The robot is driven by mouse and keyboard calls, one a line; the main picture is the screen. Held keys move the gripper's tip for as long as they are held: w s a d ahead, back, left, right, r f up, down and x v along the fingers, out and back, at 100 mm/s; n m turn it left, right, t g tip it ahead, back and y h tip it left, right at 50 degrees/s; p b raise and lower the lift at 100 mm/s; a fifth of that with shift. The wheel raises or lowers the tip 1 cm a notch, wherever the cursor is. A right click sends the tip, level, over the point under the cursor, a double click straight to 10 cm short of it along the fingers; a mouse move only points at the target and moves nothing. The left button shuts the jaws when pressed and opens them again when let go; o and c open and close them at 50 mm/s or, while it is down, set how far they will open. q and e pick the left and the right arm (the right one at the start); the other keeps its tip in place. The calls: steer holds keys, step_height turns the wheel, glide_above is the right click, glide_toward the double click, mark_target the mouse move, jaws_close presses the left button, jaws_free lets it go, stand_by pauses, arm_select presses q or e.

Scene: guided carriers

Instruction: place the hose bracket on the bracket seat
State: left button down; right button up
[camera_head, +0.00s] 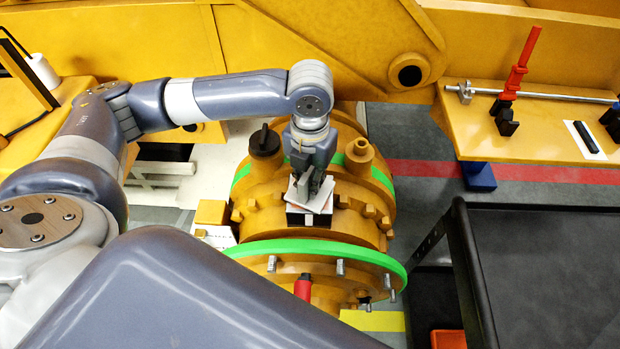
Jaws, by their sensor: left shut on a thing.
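My left gripper (310,187) points down over the top of the yellow drum-shaped housing in the middle of the view. It is shut on a light grey, plate-like part, the hose bracket (320,199), which looks tilted. I cannot tell whether the bracket touches the seat. My right gripper is not in view.
The yellow housing (265,212) has green rings, a black-capped knob (264,142) and a yellow stub (359,150) near the gripper. A dark cart (550,270) stands at the right. A yellow shelf (530,130) behind it holds a red-handled tool (516,78).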

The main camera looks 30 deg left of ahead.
arm_select(q)
steer(key=c, duration=1.7)
jaws_free()
steer(key=shift+s, duration=0.1)
steer(key=shift+o, duration=0.2)
steer(key=shift+r, duration=0.45)
step_height(320, 180, up, 10)
steer(key=b, duration=0.3)
steer(key=shift+r, duration=0.65)
steer(key=shift+f, duration=0.1)
